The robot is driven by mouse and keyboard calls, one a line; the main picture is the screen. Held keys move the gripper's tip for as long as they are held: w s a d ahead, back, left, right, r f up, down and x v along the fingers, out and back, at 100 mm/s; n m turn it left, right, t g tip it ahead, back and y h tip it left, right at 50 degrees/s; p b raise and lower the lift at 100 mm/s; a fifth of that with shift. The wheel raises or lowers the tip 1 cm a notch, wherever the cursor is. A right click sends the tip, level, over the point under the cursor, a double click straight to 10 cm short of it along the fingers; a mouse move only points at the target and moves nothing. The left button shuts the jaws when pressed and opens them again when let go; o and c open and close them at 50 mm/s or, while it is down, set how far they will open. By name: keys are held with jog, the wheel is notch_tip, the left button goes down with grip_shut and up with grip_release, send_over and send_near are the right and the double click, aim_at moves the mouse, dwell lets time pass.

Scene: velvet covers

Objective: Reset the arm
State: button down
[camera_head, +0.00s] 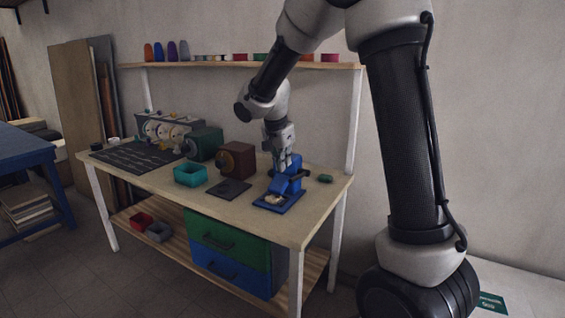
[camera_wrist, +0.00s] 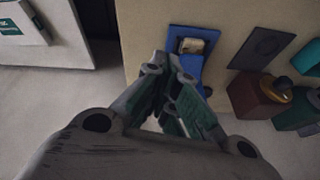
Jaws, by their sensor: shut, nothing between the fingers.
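My gripper (camera_head: 284,163) is shut and empty. In the head view it points down over the right part of the workbench, right above or beside a blue press-like device (camera_head: 287,183); I cannot tell whether it touches it. In the wrist view my gripper's fingers (camera_wrist: 166,66) meet close to the blue device (camera_wrist: 186,68), which has a small pale piece (camera_wrist: 191,46) on its base. My arm reaches down from the upper right of the head view.
A workbench (camera_head: 310,204) holds a teal bin (camera_head: 190,175), a brown box (camera_head: 236,160), a dark green box (camera_head: 205,143), a dark plate (camera_head: 229,188) and a small green item (camera_head: 325,178). A shelf (camera_head: 200,65) with several small containers runs behind. A blue table (camera_head: 22,150) stands left.

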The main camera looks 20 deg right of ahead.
jog(key=s+d+r+n+y, duration=0.1)
jog(key=s+n, duration=0.3)
jog(key=s, duration=0.7)
jog(key=s+d+r+n+t+y, duration=0.1)
jog(key=s+r+n, duration=0.3)
jog(key=s, duration=0.6)
jog(key=s+d+r+n+y, duration=0.1)
jog(key=s+d+r+n, duration=0.2)
jog(key=s, duration=0.8)
jog(key=shift+s+n, duration=0.35)
jog(key=shift+n, duration=0.35)
jog(key=shift+d, duration=0.2)
